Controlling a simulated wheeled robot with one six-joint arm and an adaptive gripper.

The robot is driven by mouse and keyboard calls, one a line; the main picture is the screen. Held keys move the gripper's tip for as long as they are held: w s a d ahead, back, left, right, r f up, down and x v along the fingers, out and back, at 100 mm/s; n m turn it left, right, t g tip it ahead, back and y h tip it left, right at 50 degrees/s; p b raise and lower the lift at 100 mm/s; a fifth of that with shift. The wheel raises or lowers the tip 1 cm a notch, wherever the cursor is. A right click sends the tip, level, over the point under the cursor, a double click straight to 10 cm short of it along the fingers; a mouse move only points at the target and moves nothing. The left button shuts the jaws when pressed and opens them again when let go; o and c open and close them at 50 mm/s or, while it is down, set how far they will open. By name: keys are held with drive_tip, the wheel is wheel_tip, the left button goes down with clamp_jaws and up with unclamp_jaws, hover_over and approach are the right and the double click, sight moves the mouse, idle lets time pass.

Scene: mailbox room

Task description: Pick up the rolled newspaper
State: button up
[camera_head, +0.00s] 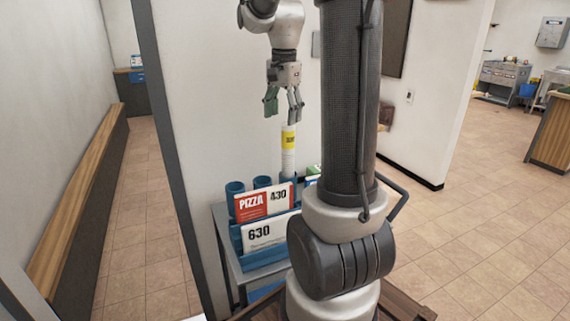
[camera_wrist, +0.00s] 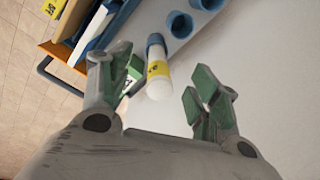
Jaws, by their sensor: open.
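The rolled newspaper (camera_head: 288,152) is a white roll with a yellow label. It stands upright among the blue tubes of a small cart, to the right of two other tubes. In the wrist view the roll (camera_wrist: 158,82) points up toward the camera, between the two fingers and nearer the left one. My gripper (camera_head: 284,104) is open and empty just above the top of the roll. Its green-padded fingers also show in the wrist view (camera_wrist: 158,88), spread apart. The roll's lower end is hidden in its tube and behind the cards.
The blue holder (camera_head: 264,258) carries a red and white "PIZZA 430" card (camera_head: 264,203) and a white "630" card (camera_head: 267,232) in front. Two blue tubes (camera_head: 235,187) look empty. A white wall stands close behind the cart. Open tiled floor lies to the right.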

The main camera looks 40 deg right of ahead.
sight(288, 140)
drive_tip(key=w+d+f+m, duration=0.2)
drive_tip(key=d, duration=0.1)
drive_tip(key=w+d+f+m, duration=0.1)
drive_tip(key=d, duration=0.1)
drive_tip(key=shift+w+m+g, duration=0.15)
drive_tip(key=shift+m+g, duration=0.15)
drive_tip(key=shift+g, duration=0.1)
drive_tip(key=shift+f, duration=0.4)
drive_tip(key=f, duration=0.7)
drive_tip(key=shift+s+a+f, duration=0.1)
drive_tip(key=shift+s+a, duration=0.15)
drive_tip(key=shift+a, duration=0.05)
clamp_jaws()
